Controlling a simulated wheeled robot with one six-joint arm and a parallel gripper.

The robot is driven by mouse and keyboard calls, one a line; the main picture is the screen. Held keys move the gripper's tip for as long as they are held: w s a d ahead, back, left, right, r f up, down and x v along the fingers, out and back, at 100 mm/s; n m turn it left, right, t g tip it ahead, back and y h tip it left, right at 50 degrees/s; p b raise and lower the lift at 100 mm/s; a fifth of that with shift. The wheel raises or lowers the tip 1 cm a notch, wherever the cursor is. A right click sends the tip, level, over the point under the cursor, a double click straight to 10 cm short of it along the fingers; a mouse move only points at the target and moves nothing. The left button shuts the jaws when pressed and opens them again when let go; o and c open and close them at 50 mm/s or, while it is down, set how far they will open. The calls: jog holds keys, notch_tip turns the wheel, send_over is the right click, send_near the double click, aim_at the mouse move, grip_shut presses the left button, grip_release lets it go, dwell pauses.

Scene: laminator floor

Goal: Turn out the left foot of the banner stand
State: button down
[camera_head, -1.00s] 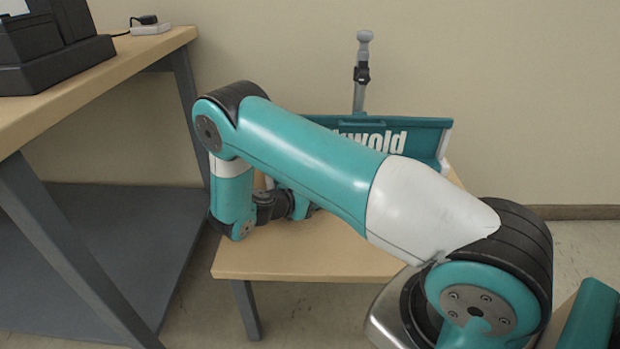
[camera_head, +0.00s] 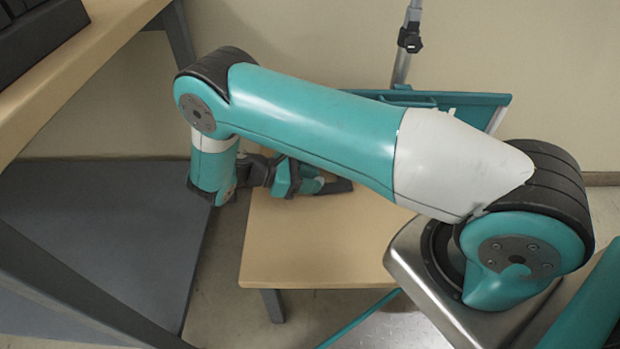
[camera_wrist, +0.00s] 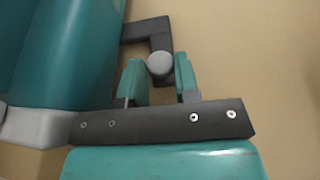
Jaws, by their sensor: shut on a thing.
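The banner stand (camera_head: 470,99) is on the low wooden table, its teal body largely hidden behind my arm in the head view. In the wrist view its rounded teal body (camera_wrist: 70,50) fills the upper left, with a grey end piece below. A dark angled foot (camera_wrist: 150,30) lies beside that body, with a round grey peg (camera_wrist: 160,64) at its near end. My gripper (camera_wrist: 160,72) is shut on the foot at this peg, one teal finger on each side. In the head view my gripper (camera_head: 318,183) is low over the table, and a dark bar shows at its tips.
The low table (camera_head: 300,250) has bare top in front of my gripper. A workbench (camera_head: 75,70) with a dark device (camera_head: 40,40) stands at the left, over a grey lower shelf (camera_head: 90,240). The stand's pole (camera_head: 404,55) rises near the wall.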

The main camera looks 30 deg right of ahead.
jog(key=shift+w+d, duration=0.15)
jog(key=c, duration=0.9)
grip_release()
jog(key=shift+r, duration=0.1)
